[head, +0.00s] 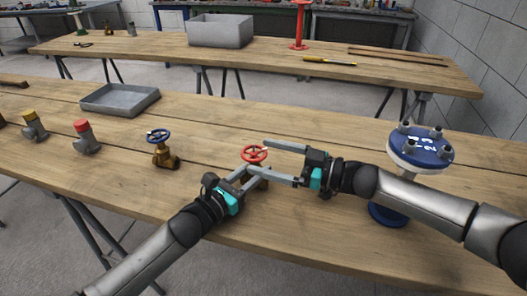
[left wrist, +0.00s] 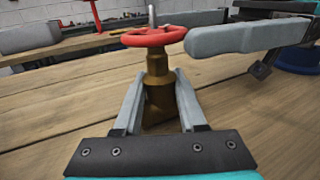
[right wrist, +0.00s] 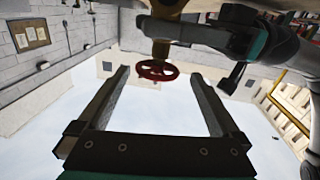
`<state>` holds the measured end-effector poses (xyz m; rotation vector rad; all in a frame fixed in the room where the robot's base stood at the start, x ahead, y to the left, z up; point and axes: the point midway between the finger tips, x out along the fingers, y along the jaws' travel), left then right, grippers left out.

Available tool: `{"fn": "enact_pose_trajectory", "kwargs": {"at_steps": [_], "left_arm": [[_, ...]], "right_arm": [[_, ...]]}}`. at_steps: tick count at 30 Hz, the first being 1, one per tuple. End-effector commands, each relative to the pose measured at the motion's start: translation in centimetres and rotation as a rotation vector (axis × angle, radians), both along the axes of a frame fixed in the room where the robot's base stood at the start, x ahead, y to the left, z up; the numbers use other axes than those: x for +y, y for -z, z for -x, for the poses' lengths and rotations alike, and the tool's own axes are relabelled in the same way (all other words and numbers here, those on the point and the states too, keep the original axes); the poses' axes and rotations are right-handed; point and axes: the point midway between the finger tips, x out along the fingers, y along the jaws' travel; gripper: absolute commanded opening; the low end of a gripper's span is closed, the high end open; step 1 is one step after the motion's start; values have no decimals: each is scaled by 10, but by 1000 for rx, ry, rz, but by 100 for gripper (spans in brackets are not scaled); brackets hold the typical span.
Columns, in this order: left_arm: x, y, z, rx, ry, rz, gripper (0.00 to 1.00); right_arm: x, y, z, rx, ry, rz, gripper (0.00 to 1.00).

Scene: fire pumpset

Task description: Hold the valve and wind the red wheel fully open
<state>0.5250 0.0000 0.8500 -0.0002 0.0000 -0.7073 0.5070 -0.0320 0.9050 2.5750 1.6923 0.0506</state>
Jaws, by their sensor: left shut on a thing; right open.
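A brass valve with a red wheel (head: 254,153) stands near the front middle of the wooden table. My left gripper (head: 255,173) is shut on the brass valve body (left wrist: 158,95), with its fingers on both sides below the wheel. The red wheel (left wrist: 153,37) is on top, with a stem end rising through its middle. My right gripper (head: 284,162) is open, its fingers pointing left toward the wheel. In the right wrist view the wheel (right wrist: 157,70) shows between and beyond the finger tips. Whether a right finger touches the wheel cannot be told.
A brass valve with a blue wheel (head: 163,150) stands left of my left gripper. A blue flanged pipe piece (head: 421,147) stands right, close behind my right forearm. Grey fittings with red (head: 86,138) and yellow (head: 33,126) caps and a grey tray (head: 119,98) are farther left.

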Motion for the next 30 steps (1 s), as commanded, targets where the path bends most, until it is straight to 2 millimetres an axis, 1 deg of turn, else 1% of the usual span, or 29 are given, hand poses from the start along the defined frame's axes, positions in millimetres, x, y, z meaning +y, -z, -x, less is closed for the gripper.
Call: {"fn": "enact_pose_trajectory", "kwargs": {"at_steps": [5, 6, 9, 12, 13, 15, 17, 20, 23, 25, 30], "left_arm": [[1, 0, 0, 1, -1, -1, 0], [1, 0, 0, 1, -1, -1, 0], [1, 0, 0, 1, -1, -1, 0], [1, 0, 0, 1, -1, -1, 0], [1, 0, 0, 1, -1, -1, 0], [1, 0, 0, 1, -2, -1, 0], [1, 0, 0, 1, -2, -1, 0], [1, 0, 0, 1, -2, -1, 0], [1, 0, 0, 1, -2, -1, 0], [1, 0, 0, 1, -2, -1, 0], [1, 1, 0, 0, -1, -1, 0]], "right_arm": [[36, -16, 1, -235, 29, 94, 100], [50, -16, 5, -254, 47, 91, 100], [77, -26, 12, -291, 124, 66, 100], [89, -42, 14, -328, 234, 37, 100], [90, -48, 14, -338, 274, 26, 100], [87, -62, 13, -354, 377, 2, 100], [79, -75, 11, -364, 476, -20, 100], [51, -93, 8, -368, 668, -51, 100], [8, -106, 9, -357, 885, -74, 100], [14, -84, 19, -285, 904, -75, 100], [20, -42, 43, -132, 967, -77, 100]]}}
